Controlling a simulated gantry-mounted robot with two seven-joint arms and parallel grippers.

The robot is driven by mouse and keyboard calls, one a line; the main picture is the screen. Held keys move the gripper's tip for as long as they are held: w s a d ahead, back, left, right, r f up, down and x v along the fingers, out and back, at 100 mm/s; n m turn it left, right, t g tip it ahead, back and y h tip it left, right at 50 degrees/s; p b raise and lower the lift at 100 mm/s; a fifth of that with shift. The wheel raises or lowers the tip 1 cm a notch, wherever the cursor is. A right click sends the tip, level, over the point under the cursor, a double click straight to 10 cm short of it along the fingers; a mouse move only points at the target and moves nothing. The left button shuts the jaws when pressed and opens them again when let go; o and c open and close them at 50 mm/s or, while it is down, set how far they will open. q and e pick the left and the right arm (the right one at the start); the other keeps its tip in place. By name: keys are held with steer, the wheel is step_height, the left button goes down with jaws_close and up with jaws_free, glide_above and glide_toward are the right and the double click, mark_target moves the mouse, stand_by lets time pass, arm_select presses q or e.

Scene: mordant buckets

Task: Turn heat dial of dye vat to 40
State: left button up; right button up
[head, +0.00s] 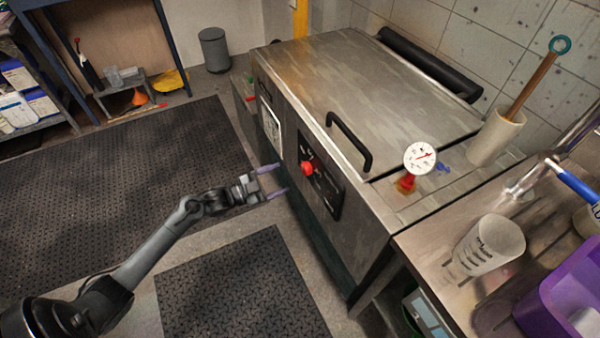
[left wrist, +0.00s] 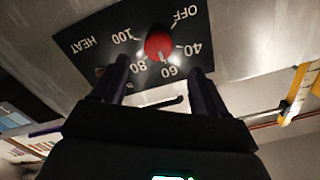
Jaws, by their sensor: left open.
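The dye vat (head: 345,75) is a large steel box with a closed lid and a black bar handle (head: 350,142). Its front carries a black heat panel (head: 325,190) with a red round dial (head: 307,168). In the left wrist view the panel (left wrist: 95,45) appears inverted, with OFF, 40, 60, 80 and 100 around the red dial (left wrist: 158,46). The dial's exact setting is unclear. My left gripper (head: 278,179) is open and empty, in front of the panel and apart from the dial. Its fingers (left wrist: 162,82) lie on either side below the dial in the wrist view. My right gripper is out of view.
A white dial gauge (head: 420,157) stands on the steel top beside the lid. A beaker (head: 488,245), a pale holder (head: 495,137) and a purple tub (head: 570,290) stand at right. Dark mats (head: 110,180) cover the open floor at left.

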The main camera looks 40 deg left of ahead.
mark_target(302, 170)
arm_select(q)
steer(key=b+x, duration=0.2)
steer(key=x, duration=0.6)
steer(key=shift+w+d, duration=0.15)
steer(key=shift+c, duration=0.5)
steer(key=c, duration=1)
